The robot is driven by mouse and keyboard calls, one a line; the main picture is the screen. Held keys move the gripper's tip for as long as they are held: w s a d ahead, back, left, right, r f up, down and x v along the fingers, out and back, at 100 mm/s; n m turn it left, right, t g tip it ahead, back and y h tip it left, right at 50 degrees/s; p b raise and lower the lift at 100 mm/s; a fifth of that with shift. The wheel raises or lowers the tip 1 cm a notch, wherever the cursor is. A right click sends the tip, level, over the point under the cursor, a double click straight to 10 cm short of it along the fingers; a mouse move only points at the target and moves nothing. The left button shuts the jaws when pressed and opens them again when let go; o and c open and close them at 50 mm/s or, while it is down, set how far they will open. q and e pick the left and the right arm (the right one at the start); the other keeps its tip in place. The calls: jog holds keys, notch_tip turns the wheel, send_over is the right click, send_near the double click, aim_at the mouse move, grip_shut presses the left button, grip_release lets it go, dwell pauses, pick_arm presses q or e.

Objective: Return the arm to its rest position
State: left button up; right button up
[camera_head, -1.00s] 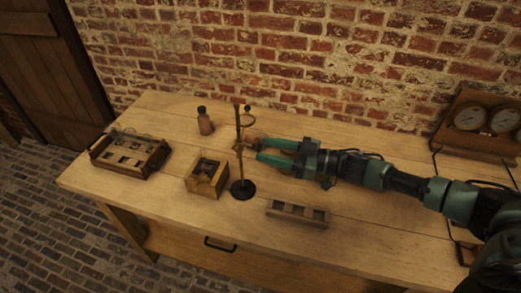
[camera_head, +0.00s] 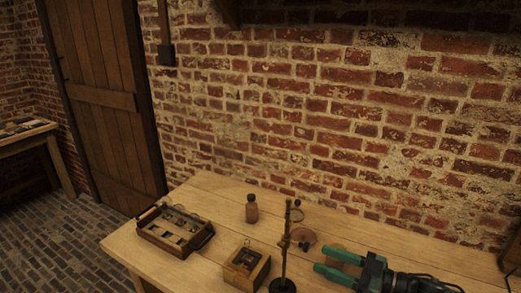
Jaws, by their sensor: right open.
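My right gripper (camera_head: 328,264) has green fingers and comes in from the lower right. Its fingers are spread apart and nothing shows between them. It points left towards a dark upright stand (camera_head: 285,250) with a round base and stays to the right of it, above the wooden workbench (camera_head: 128,243). Most of the right arm lies outside the bottom right of the picture. My left gripper does not show.
A wooden tray (camera_head: 192,246) with a handle and small items stands at the bench's left. A wooden box (camera_head: 262,272) stands left of the stand. A brown bottle (camera_head: 251,209) is behind it. A brick wall backs the bench; a side table (camera_head: 28,133) stands far left.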

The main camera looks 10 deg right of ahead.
jog(key=s+a+f+m+t+h, duration=0.2)
jog(key=s+a+f+m+h, duration=0.25)
jog(key=a+f+h, duration=0.45)
jog(key=s+d+f+m+g+h, duration=0.1)
jog(key=s, duration=0.2)
jog(key=s+d+f+m+g+h, duration=0.1)
jog(key=s, duration=0.2)
jog(key=s+d+f+m+g+h, duration=0.1)
jog(key=s+f, duration=0.1)
jog(key=s, duration=0.2)
jog(key=shift+d+g, duration=0.15)
jog(key=shift+g, duration=0.25)
jog(key=s+d+f+m+g+h, duration=0.1)
jog(key=s+d+g, duration=0.15)
jog(key=s, duration=0.45)
jog(key=s+d+f+g+h, duration=0.1)
jog(key=s+d+f+g, duration=0.15)
jog(key=s, duration=0.45)
notch_tip(320, 180, down, 26)
jog(key=s+g, duration=0.1)
jog(key=s+d+f+g, duration=0.1)
jog(key=s+d+f, duration=0.1)
jog(key=s+f, duration=1.3)
jog(key=shift+s+g, duration=0.3)
jog(key=shift+s, duration=0.55)
jog(key=shift+d, duration=0.1)
